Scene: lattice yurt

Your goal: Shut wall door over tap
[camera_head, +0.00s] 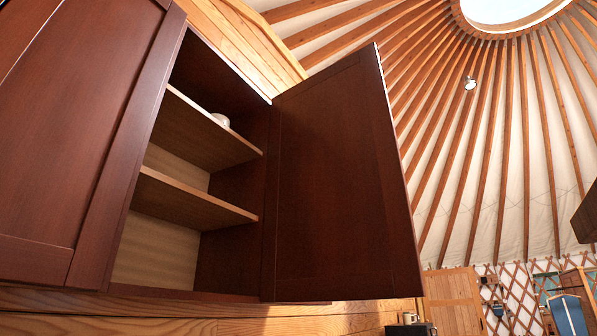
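A dark red-brown wall cabinet (91,242) fills the left of the view, seen from below. Its right-hand door (340,180) stands wide open, hinged on the right side of the opening and swung out towards me. The open compartment shows two shelves (190,196) and a pale back panel. A small white dish (221,120) sits on the upper shelf, mostly hidden. The left-hand door (70,130) is shut. The tap is not in view. My gripper is not in view.
Wooden wall boards (200,326) run under the cabinet. A wooden door (455,300) and lattice wall stand far behind. Another dark cabinet edge (586,215) shows at far right.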

